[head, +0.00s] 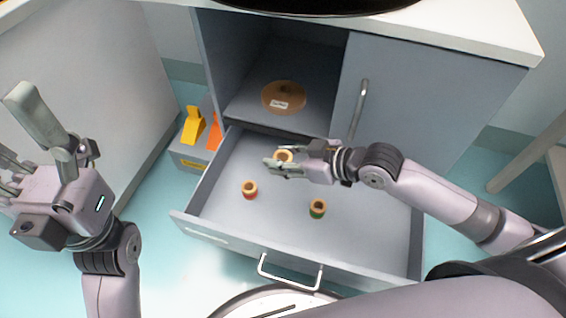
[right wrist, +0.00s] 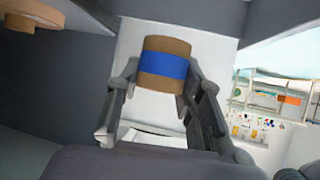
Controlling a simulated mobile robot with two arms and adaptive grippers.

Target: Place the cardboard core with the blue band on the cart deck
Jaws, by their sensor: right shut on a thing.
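The cardboard core with the blue band (right wrist: 163,65) is between the fingers of my right gripper (right wrist: 158,92) in the right wrist view; the blue band runs around its middle. In the head view the core (head: 284,156) shows as a small tan ring at the fingertips of my right gripper (head: 276,165). It is over the back part of the open drawer; its height above the drawer floor is hard to tell. My left gripper (head: 35,150) is open and empty at the left, away from the drawer. I cannot make out the cart deck.
A core with a red band (head: 250,190) and one with a green band (head: 317,208) stand in the open drawer (head: 285,235). A grey box (head: 190,152) with yellow and orange pieces stands left of the drawer.

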